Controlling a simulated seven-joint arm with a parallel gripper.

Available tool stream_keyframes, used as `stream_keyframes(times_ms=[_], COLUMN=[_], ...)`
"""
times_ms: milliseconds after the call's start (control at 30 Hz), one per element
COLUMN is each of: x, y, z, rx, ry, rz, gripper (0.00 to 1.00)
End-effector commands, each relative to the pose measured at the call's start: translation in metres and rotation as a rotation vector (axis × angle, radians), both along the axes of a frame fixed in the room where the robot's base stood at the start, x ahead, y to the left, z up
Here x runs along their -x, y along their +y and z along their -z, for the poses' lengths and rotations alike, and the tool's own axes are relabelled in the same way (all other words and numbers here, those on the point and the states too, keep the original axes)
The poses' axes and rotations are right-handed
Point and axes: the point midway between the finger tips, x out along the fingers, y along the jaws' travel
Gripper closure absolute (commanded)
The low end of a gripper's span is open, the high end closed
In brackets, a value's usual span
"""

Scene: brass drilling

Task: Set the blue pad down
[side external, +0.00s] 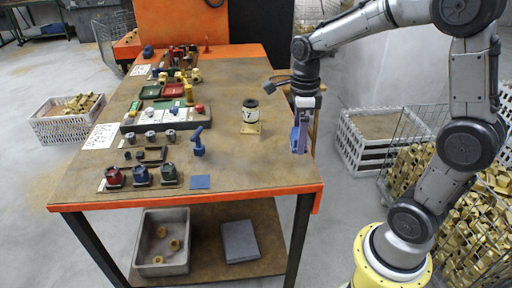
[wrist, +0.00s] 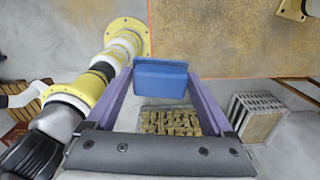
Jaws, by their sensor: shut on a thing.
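The blue pad (wrist: 160,79) is a flat blue block held between the purple fingers of my gripper (wrist: 160,88) in the wrist view. In the side view, my gripper (side external: 301,138) points down at the right edge of the table (side external: 245,165), with a bit of the blue pad (side external: 294,138) showing beside its fingers. The wrist view shows the table top (wrist: 235,40) above and to the right of the pad. A flat blue square (side external: 200,182) lies near the front of the table. I cannot tell the pad's exact height.
A black-and-white cylinder marked 7 (side external: 250,108) stands on a brass plate, left of my gripper. A blue T-shaped tool (side external: 198,142) and coloured knobs (side external: 140,174) occupy the left side. Wire baskets of brass parts (side external: 415,165) stand right. The front-right table top is bare.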

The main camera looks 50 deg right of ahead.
Motion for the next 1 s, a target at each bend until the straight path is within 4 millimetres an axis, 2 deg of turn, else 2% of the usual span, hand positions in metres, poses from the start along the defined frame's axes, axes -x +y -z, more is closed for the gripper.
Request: stream_keyframes(times_ms=[133, 267, 500, 600, 700, 867, 1000], x=[-0.002, -0.023, -0.064, -0.072, -0.074, -0.077, -0.100], y=[0.000, 0.015, 0.084, 0.112, 0.132, 0.145, 0.150], z=[-0.005, -0.011, -0.014, -0.012, -0.009, -0.003, 0.008], rx=[0.001, 0.003, 0.002, 0.001, 0.001, 0.000, 0.000], ry=[-0.003, -0.010, -0.014, -0.011, -0.007, 0.001, 0.003], rz=[-0.023, -0.114, -0.363, -0.440, -0.490, -0.522, -0.523], gripper=[0.69, 0.69, 0.69, 0.69, 0.69, 0.69, 0.69])
